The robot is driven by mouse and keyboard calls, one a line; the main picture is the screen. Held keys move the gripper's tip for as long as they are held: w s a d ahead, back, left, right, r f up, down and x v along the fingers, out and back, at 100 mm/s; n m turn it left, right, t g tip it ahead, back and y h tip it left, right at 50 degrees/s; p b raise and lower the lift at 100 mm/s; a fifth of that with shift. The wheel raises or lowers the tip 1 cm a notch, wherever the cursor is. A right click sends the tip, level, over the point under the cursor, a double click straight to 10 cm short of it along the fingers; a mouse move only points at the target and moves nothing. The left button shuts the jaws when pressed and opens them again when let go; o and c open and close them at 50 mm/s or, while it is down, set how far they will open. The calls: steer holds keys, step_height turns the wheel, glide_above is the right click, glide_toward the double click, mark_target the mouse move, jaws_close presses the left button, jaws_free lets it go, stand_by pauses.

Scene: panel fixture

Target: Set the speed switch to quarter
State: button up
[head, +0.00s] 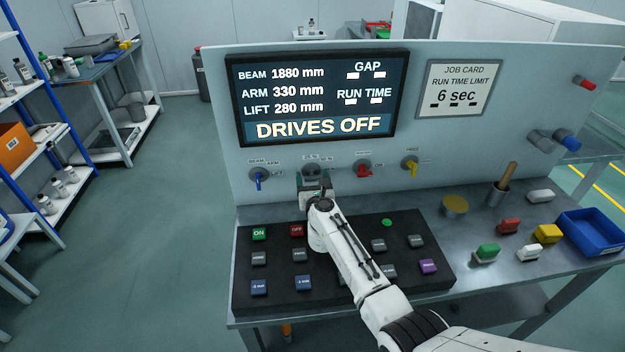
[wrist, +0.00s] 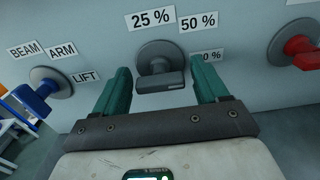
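The speed switch is a dark grey knob (wrist: 160,80) on a round base on the upright panel. Labels 25 % (wrist: 151,18) and 50 % (wrist: 198,23) sit above it. A third label (wrist: 208,55), partly hidden by a finger, reads "0 %" at its right. The knob's bar lies about level in the wrist view, with a small pale mark near its right end. My gripper (wrist: 163,78) is open, one green finger on each side of the knob, with narrow gaps showing. In the head view my gripper (head: 315,186) largely covers the switch.
The blue BEAM/ARM/LIFT selector (head: 259,178) is left of the switch; a red switch (head: 363,171) and a yellow one (head: 411,166) are right. The button board (head: 330,268) lies below my arm. The screen (head: 318,97) reads DRIVES OFF; the job card (head: 460,88) says 6 sec.

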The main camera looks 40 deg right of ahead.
steer(key=c, duration=0.9)
steer(key=shift+c, duration=0.2)
steer(key=n, duration=0.4)
steer(key=shift+n+p, duration=0.4)
steer(key=n, duration=0.4)
steer(key=shift+n, duration=0.3)
steer(key=n, duration=0.4)
steer(key=shift+p, duration=0.35)
steer(key=shift+f+n, duration=0.1)
steer(key=shift+n, duration=2.1)
